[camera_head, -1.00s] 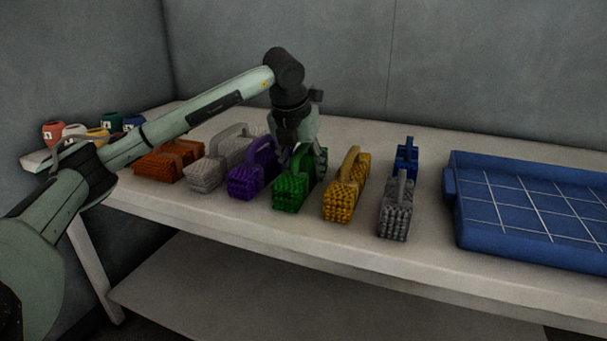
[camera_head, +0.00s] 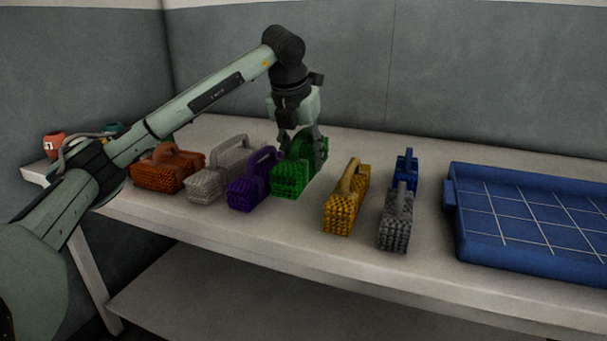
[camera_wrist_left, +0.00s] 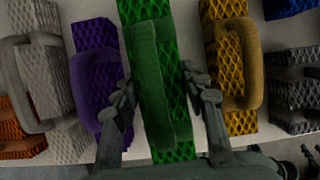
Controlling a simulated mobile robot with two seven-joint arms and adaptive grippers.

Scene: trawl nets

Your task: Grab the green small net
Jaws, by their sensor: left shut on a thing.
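The green net (camera_head: 292,180) is a bundle of green mesh with a loop handle, between the purple net and the yellow net. My left gripper (camera_head: 303,148) comes down on it from above and is shut on it. In the left wrist view the green net (camera_wrist_left: 155,25) runs between the two fingers (camera_wrist_left: 160,90), with its handle lengthwise in the middle. It appears slightly raised, but its underside and any gap to the table are hard to make out. My right gripper is not in view.
The purple net (camera_head: 243,192) is close on the left, then white (camera_head: 208,182) and orange (camera_head: 160,178) nets. The yellow net (camera_head: 340,208), a grey net (camera_head: 396,222) and a blue net (camera_head: 405,170) stand right. A blue tray (camera_head: 450,215) is at the far right of the table (camera_head: 290,245).

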